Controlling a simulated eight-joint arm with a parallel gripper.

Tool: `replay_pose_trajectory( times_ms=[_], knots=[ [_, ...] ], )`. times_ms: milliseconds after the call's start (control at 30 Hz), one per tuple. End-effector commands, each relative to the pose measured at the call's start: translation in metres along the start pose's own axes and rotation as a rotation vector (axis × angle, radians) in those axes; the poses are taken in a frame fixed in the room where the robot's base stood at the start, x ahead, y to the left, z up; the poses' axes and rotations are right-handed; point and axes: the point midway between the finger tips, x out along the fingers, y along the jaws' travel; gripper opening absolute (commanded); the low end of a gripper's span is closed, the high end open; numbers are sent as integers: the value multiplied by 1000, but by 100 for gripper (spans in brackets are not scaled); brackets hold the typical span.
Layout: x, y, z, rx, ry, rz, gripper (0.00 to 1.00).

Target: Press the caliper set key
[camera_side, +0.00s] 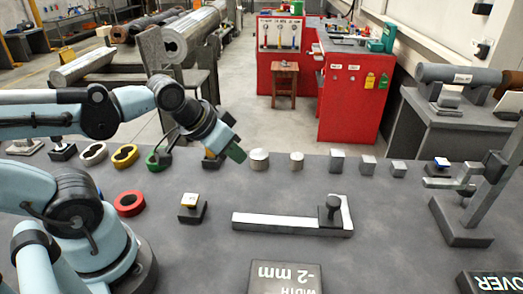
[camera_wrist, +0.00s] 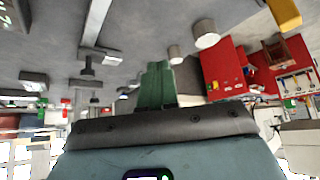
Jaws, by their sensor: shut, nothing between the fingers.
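My gripper (camera_side: 236,153) has dark green fingers, closed together and empty. It hangs above the far part of the grey bench, in front of a small key with an orange-yellow top (camera_side: 209,154) that it partly hides. In the wrist view the shut fingers (camera_wrist: 158,70) point up the picture. A second key, a dark block with a pale top (camera_side: 190,201), stands on the bench nearer the camera. A caliper-like pale bar with a dark knob (camera_side: 292,222) lies to its right. I cannot tell which key is the caliper set key. The gripper touches neither key visibly.
Pale cylinders (camera_side: 259,160) and grey blocks (camera_side: 337,161) stand in a row right of my gripper. Coloured rings (camera_side: 129,203) lie at left. A dark stand (camera_side: 462,222) rises at right. A sign plate (camera_side: 285,278) lies in front. Bare bench lies between.

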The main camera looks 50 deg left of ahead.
Motion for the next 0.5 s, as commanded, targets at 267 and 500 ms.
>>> replay_pose_trajectory(
  times_ms=[267,500],
  knots=[
    [-4,-22,16,-59,-73,2,0],
    [-18,-47,45,-159,-176,72,0]
  ],
)
